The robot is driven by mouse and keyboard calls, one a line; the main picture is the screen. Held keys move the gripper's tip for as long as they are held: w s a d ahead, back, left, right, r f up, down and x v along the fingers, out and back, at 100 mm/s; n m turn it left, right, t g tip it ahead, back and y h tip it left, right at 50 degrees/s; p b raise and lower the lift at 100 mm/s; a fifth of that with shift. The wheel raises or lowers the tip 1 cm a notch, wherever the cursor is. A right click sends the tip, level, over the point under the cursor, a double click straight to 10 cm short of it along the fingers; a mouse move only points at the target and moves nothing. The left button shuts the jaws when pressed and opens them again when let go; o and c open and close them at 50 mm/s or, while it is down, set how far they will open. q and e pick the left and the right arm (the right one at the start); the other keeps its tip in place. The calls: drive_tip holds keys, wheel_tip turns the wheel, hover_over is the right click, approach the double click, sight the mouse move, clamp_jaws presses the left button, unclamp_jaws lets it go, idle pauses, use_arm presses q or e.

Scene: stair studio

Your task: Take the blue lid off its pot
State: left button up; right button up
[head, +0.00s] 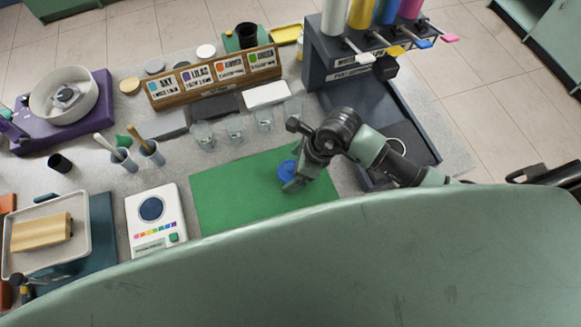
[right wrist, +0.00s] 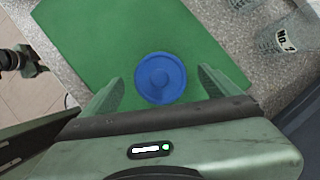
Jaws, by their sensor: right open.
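The round blue lid (head: 286,170) is on the green mat, near its right side. In the right wrist view the lid (right wrist: 160,78) shows from above, with a raised round middle. It hides whatever is under it, so I cannot make out the pot. My right gripper (head: 293,184) is over the lid. In the right wrist view my right gripper (right wrist: 159,88) is open, with one finger on each side of the lid and a gap to both. My left gripper (head: 22,284) seems to show small at the lower left; its fingers are unclear.
The green mat (head: 225,200) is mostly bare left of the lid. Clear cups (head: 235,130) stand behind it, before a wooden label rack (head: 215,78). A white scale (head: 155,222) stands left of the mat. A dark dispenser stand (head: 318,62) rises behind on the right.

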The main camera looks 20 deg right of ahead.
drive_tip(key=c, duration=1.4)
